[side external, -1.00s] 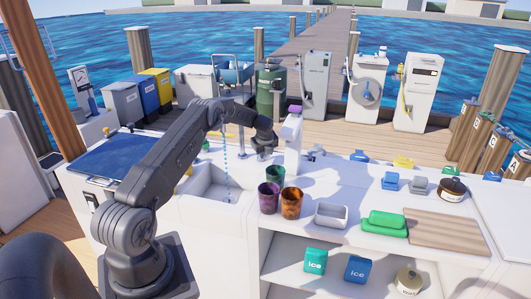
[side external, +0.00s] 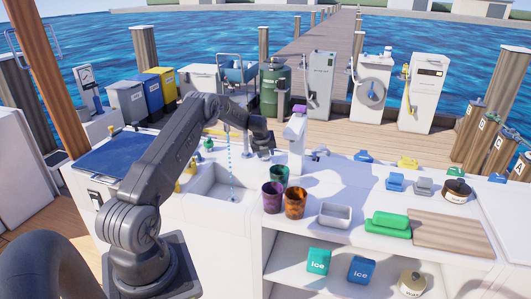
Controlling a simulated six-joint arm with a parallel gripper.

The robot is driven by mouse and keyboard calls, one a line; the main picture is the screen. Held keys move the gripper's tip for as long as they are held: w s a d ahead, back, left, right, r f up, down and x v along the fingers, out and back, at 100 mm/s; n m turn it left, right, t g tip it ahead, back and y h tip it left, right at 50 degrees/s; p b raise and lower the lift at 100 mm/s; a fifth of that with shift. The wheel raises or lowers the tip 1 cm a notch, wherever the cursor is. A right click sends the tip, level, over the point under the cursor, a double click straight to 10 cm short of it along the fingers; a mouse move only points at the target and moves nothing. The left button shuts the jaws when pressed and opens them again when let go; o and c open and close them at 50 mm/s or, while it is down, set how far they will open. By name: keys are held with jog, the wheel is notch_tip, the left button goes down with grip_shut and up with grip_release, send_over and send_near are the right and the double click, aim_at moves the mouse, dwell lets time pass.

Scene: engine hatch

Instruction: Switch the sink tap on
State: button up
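The white sink basin (side external: 208,202) is set in the counter, right of my lower arm. A dotted blue stream of water (side external: 230,165) falls into it. The tap's spout and lever are not clear; my arm and gripper cover that area. My gripper (side external: 262,150) is dark and points down behind the sink's back right corner, just above the counter. Whether it touches the tap, and whether its fingers are open or shut, is too small to tell.
A white post with a purple top (side external: 296,132) stands close to the right of my gripper. Green, purple (side external: 272,198) and orange (side external: 295,204) cups stand right of the sink.

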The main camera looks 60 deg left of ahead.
jog(key=shift+o, duration=1.3)
jog(key=shift+r, duration=0.1)
jog(key=v, duration=1.3)
jog(key=shift+r, duration=0.3)
jog(key=shift+d, duration=0.1)
